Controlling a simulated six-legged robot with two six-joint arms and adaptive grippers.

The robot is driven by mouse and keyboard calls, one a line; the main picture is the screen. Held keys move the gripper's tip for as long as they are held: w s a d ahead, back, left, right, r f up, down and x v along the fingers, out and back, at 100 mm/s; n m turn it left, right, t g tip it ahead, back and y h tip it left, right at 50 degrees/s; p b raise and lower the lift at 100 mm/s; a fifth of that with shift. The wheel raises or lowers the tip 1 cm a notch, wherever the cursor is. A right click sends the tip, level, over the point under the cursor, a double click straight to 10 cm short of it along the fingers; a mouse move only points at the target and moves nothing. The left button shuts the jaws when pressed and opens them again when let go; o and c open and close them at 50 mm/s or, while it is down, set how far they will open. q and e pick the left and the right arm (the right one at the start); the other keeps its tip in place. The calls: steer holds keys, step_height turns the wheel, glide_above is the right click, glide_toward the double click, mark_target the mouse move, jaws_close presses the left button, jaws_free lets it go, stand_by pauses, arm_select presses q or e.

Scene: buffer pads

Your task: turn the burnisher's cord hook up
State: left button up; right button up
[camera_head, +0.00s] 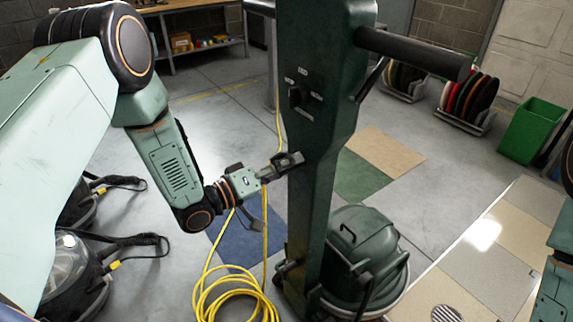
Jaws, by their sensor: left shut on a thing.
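The burnisher (313,210) stands upright in the middle, with a dark green column, a handle grip (413,53) at the upper right and a round green motor housing (368,250) at its base. My left gripper (287,163) reaches in from the left and is shut on the cord hook at the left edge of the column, about halfway up. The fingers cover most of the hook, so I cannot tell its angle. The yellow cord (247,303) hangs beside the column and lies in loose coils on the floor. My right gripper is out of view.
Black floor machines (70,275) stand at the left, below my left arm. A workbench (190,8) is at the back. Racks of round pads (467,102) and a green bin (532,130) stand at the right rear. The grey floor between is mostly clear.

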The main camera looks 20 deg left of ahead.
arm_select(q)
steer(key=n, duration=0.3)
steer(key=shift+w+a+r+n+p, duration=0.1)
steer(key=shift+w+a+n+p, duration=0.05)
steer(key=shift+n+p, duration=0.15)
steer(key=shift+w+a+n, duration=0.1)
steer(key=shift+a+n, duration=0.05)
steer(key=shift+n, duration=0.7)
steer(key=shift+w+a+n, duration=0.1)
steer(key=shift+n, duration=0.75)
steer(key=o, duration=1.2)
steer(key=shift+c, duration=0.2)
steer(key=v, duration=1.2)
steer(key=shift+a, duration=0.1)
